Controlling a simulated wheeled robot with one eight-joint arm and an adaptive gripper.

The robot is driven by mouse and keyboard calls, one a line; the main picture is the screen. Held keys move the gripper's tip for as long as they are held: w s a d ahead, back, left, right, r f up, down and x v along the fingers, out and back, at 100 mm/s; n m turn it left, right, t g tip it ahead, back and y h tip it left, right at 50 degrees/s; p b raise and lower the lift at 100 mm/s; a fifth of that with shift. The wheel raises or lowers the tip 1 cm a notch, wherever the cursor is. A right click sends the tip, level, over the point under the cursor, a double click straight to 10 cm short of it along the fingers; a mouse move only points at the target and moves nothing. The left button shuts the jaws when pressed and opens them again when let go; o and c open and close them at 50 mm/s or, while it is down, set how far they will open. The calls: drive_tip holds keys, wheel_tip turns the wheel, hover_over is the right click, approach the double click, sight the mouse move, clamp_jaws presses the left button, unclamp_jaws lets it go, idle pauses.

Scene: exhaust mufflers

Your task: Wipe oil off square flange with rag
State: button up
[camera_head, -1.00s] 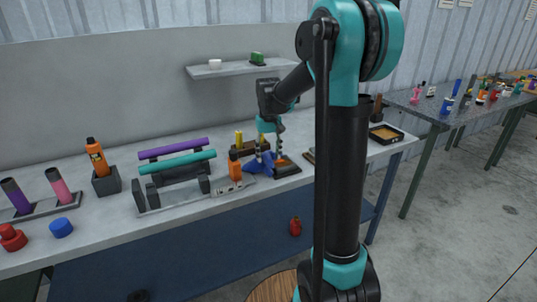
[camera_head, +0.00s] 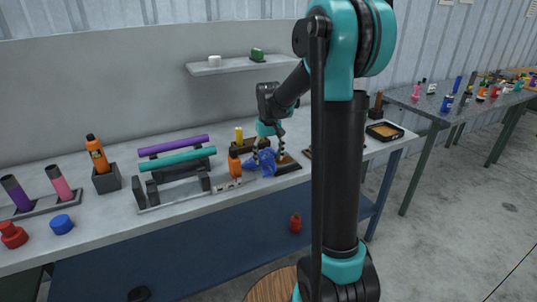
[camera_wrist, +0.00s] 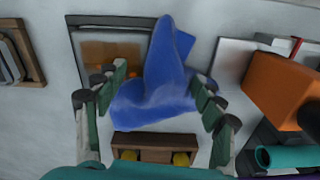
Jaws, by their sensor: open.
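The blue rag (camera_head: 263,162) lies crumpled on the bench. In the wrist view the rag (camera_wrist: 155,85) is between my fingers, with one end over a dark-edged square holder. A tan-brown square surface (camera_wrist: 103,52) shows inside that holder, partly covered by the rag; I cannot tell for sure that it is the square flange, and no oil is clear. My gripper (camera_wrist: 160,82) is open, with one finger on each side of the rag. In the head view my gripper (camera_head: 268,146) is low over the rag; contact cannot be told.
A wooden block with yellow pegs (camera_wrist: 155,147) is close by. A rack with purple and teal tubes (camera_head: 178,158) stands further left. A wall shelf (camera_head: 235,67) hangs above. An open tray (camera_head: 385,132) sits at the right end.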

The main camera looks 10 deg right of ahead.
drive_tip(key=shift+f, duration=0.25)
drive_tip(key=c, duration=0.8)
drive_tip(key=shift+o, duration=0.2)
drive_tip(key=shift+s+a, duration=0.1)
